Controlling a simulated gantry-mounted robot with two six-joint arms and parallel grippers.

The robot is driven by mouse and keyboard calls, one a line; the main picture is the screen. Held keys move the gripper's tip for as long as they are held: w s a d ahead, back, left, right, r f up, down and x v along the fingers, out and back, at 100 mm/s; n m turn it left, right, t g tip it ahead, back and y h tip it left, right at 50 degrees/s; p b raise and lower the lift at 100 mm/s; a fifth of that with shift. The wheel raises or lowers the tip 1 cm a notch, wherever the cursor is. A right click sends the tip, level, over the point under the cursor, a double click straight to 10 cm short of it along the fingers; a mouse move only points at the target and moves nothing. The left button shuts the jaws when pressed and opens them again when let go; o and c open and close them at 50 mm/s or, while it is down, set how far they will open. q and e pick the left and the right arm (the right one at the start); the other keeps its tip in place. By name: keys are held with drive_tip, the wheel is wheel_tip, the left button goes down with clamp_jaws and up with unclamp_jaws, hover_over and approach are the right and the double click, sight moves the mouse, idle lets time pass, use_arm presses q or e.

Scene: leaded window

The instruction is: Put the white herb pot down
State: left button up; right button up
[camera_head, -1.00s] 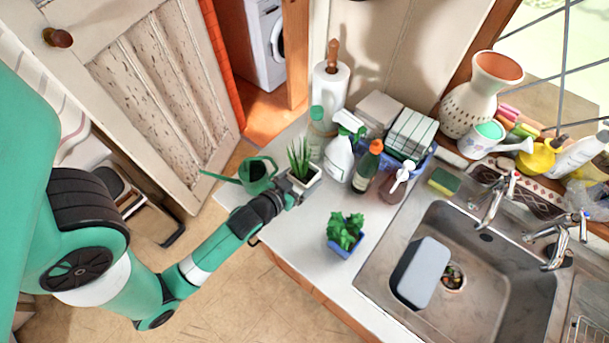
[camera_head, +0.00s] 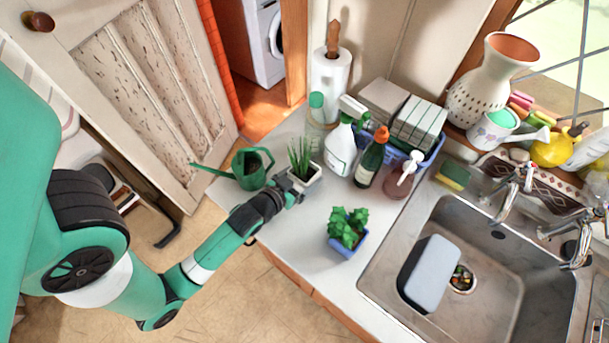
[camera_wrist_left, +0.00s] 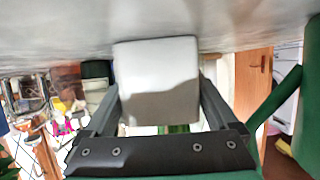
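The white herb pot (camera_head: 305,184), with thin upright green leaves, is at the left part of the white counter, beside the green watering can. My left gripper (camera_head: 290,192) reaches it from the lower left, with a finger on either side of the pot. In the left wrist view, the white pot (camera_wrist_left: 157,82) sits between the fingers of my left gripper (camera_wrist_left: 160,100), which look closed against its sides. The pot's base is at the counter surface or very close above it; I cannot tell if it touches. My right gripper is out of view.
A green watering can (camera_head: 249,170) stands close left of the pot. A spray bottle (camera_head: 341,147) and a dark bottle (camera_head: 370,160) stand behind it. A blue pot with a leafy plant (camera_head: 347,243) is to the lower right. The counter (camera_head: 305,240) between is clear.

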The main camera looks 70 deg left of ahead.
use_arm(q)
drive_tip(key=shift+o, duration=0.2)
drive_tip(key=shift+r, duration=0.25)
drive_tip(key=v, duration=1.1)
drive_tip(key=shift+s+d+f+p, duration=0.1)
drive_tip(key=shift+d+p, duration=0.05)
drive_tip(key=shift+p, duration=0.15)
drive_tip(key=shift+s+d+r, duration=0.1)
drive_tip(key=shift+s+r, duration=0.1)
drive_tip(key=shift+s, duration=0.05)
drive_tip(key=shift+w, duration=0.15)
